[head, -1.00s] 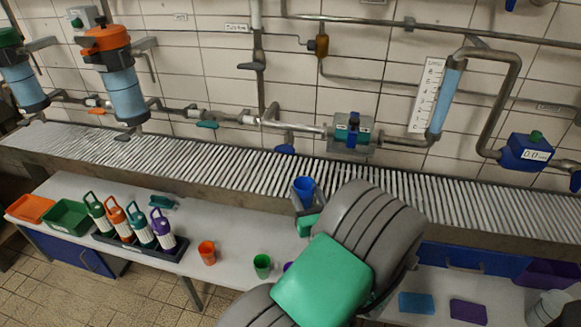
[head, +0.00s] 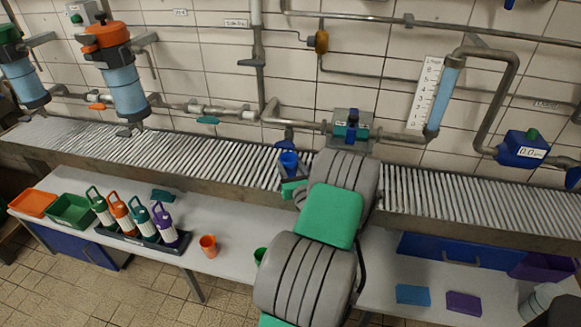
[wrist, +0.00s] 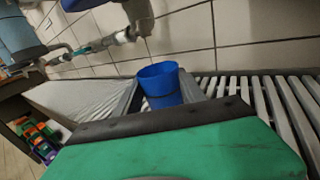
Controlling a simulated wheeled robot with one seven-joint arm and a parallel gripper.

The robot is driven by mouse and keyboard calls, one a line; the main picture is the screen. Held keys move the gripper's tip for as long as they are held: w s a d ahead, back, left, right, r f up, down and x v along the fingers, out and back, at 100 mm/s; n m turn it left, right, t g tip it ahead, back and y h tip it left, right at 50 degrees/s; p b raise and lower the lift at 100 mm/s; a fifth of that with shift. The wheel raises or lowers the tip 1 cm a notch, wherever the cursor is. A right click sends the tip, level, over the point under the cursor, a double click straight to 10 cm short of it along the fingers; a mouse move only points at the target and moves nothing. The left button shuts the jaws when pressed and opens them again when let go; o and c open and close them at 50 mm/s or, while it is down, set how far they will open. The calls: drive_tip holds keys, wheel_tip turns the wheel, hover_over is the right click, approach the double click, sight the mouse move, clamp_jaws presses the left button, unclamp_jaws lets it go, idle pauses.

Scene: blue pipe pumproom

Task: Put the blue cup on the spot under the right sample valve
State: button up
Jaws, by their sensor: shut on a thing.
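The blue cup (head: 288,163) is upright in my gripper (head: 292,185), above the slatted grey ledge (head: 220,158) along the wall. In the wrist view the cup (wrist: 162,84) stands beyond the green housing, its rim open upward. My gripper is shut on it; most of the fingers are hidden. A pipe branch with a dark blue fitting (head: 284,139) hangs just behind and above the cup; I cannot tell for certain whether it is the right sample valve. The spot under it is not visible, hidden by the cup and gripper or too small to make out.
An orange cup (head: 208,245) and a partly hidden green cup (head: 260,255) stand on the white bench (head: 225,265) below. Several bottles stand in a dark rack at left. A valve block (head: 350,125) and pipes run along the tiled wall. The ledge left of the cup is clear.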

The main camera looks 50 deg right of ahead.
drive_tip(key=shift+r, duration=0.1)
drive_tip(key=o, duration=1.3)
